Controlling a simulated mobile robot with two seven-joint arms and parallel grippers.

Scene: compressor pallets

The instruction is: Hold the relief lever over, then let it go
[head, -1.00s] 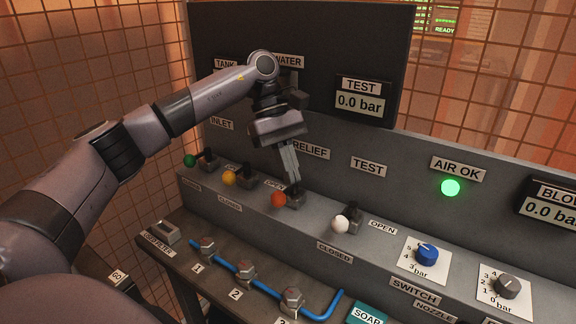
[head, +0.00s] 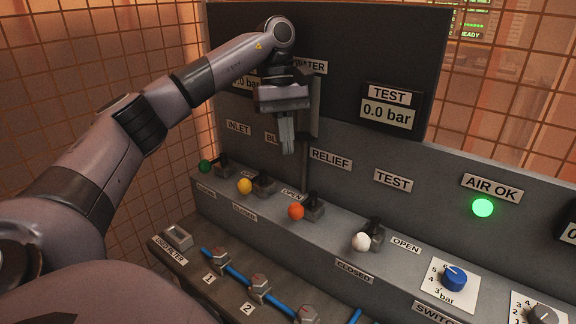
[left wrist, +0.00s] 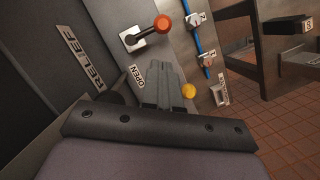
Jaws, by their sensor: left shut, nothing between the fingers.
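The relief lever has an orange-red knob (head: 296,212) on a dark pivot block, on the sloped grey ledge below the RELIEF label (head: 330,158). In the left wrist view the same red knob (left wrist: 163,23) shows at the top, clear of the fingers. My left gripper (head: 288,152) is shut and empty, fingers pointing down. It hangs above and behind the ledge, apart from the lever, in front of the dark panel. In the left wrist view its closed fingers (left wrist: 158,70) point toward the ledge near an OPEN label. My right gripper does not show.
Levers with green (head: 205,167), yellow (head: 245,186) and white (head: 361,242) knobs stand in the same row. A blue dial (head: 454,279) sits at the right. The lit green AIR OK lamp (head: 483,208) and a TEST display (head: 388,115) reading 0.0 bar are on the panel.

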